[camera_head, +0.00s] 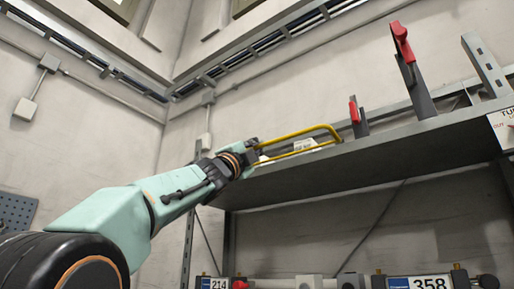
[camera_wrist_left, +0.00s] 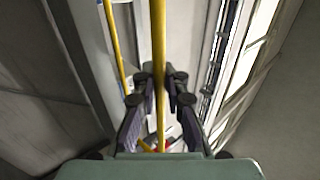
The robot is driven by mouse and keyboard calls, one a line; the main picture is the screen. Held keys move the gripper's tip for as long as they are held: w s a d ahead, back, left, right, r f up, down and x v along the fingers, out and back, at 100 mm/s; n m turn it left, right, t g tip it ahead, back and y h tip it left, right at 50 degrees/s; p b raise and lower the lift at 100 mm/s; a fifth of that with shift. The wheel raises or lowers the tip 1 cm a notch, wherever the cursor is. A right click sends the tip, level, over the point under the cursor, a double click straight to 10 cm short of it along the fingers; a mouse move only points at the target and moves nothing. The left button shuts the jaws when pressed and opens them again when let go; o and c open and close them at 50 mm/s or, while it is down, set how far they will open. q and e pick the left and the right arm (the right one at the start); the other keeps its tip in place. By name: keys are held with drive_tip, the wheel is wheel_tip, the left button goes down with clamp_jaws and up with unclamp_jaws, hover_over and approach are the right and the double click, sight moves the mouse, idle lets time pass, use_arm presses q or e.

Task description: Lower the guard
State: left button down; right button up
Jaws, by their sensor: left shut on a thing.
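The guard (camera_head: 298,133) is a yellow bar bent into a long loop. In the head view it runs along the edge of a high grey shelf, its rounded end to the right. My left gripper (camera_head: 252,151) is at the loop's left end. In the left wrist view the yellow bar (camera_wrist_left: 158,40) passes between the fingers of my left gripper (camera_wrist_left: 160,90), which are shut on it. A second yellow length (camera_wrist_left: 115,50) shows to the left there. My right gripper is in neither view.
The grey shelf (camera_head: 370,150) extends to the right of my left gripper. Red-handled levers (camera_head: 403,45) (camera_head: 355,112) stand up beyond the guard. Units with number plates (camera_head: 420,283) sit below the shelf. The wall left of my arm is mostly bare.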

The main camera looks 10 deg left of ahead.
use_arm(q)
drive_tip(key=shift+w+f, duration=0.1)
drive_tip(key=shift+f, duration=0.25)
idle(0.3)
drive_tip(key=c, duration=1.4)
unclamp_jaws()
drive_tip(key=shift+w, duration=0.15)
drive_tip(key=shift+s+f, duration=0.15)
drive_tip(key=shift+s, duration=0.1)
drive_tip(key=shift+v, duration=3.55)
